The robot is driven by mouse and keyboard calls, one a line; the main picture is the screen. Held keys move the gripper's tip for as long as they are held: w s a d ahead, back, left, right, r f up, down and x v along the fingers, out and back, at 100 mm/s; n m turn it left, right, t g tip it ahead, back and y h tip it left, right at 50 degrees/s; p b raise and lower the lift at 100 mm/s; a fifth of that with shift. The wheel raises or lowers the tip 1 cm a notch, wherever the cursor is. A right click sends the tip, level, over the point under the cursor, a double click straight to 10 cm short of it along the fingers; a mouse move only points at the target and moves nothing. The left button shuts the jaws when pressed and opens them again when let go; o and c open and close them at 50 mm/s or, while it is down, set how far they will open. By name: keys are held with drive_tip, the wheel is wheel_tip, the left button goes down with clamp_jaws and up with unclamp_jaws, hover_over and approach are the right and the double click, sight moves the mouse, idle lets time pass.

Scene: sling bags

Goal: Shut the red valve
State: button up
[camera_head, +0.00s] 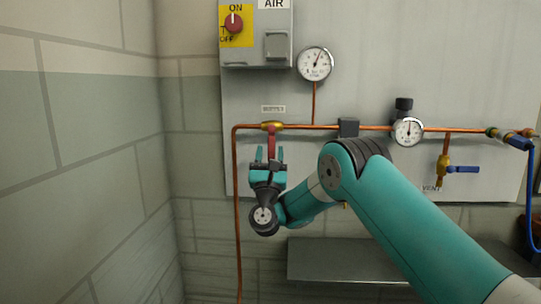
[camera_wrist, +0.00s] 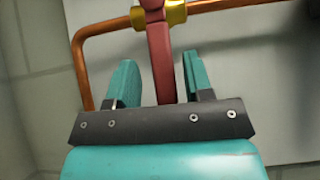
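The red valve is a red lever (camera_head: 271,140) on a yellow brass body (camera_head: 272,125) in the horizontal copper pipe. In the head view the lever hangs down from the body, across the pipe's direction. My gripper (camera_head: 265,155) is just below the body, pointing up at it. In the wrist view the red lever (camera_wrist: 161,50) runs down between the two teal fingers of my gripper (camera_wrist: 157,75), with a visible gap on each side. The brass body (camera_wrist: 174,12) is at the top edge. The lever's lower end is partly hidden by the gripper.
Copper pipe (camera_head: 236,190) bends down left of the gripper. A pressure gauge (camera_head: 314,64), a regulator gauge (camera_head: 407,131) and a blue-handled vent valve (camera_head: 462,169) are on the panel. A switch box (camera_head: 258,50) is above. A grey shelf (camera_head: 340,262) juts out below.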

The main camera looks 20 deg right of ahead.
drive_tip(key=shift+d, duration=0.1)
drive_tip(key=b+v, duration=1.7)
drive_tip(key=b, duration=1.1)
drive_tip(key=shift+f+b, duration=0.15)
drive_tip(key=shift+b, duration=0.15)
drive_tip(key=shift+s, duration=0.15)
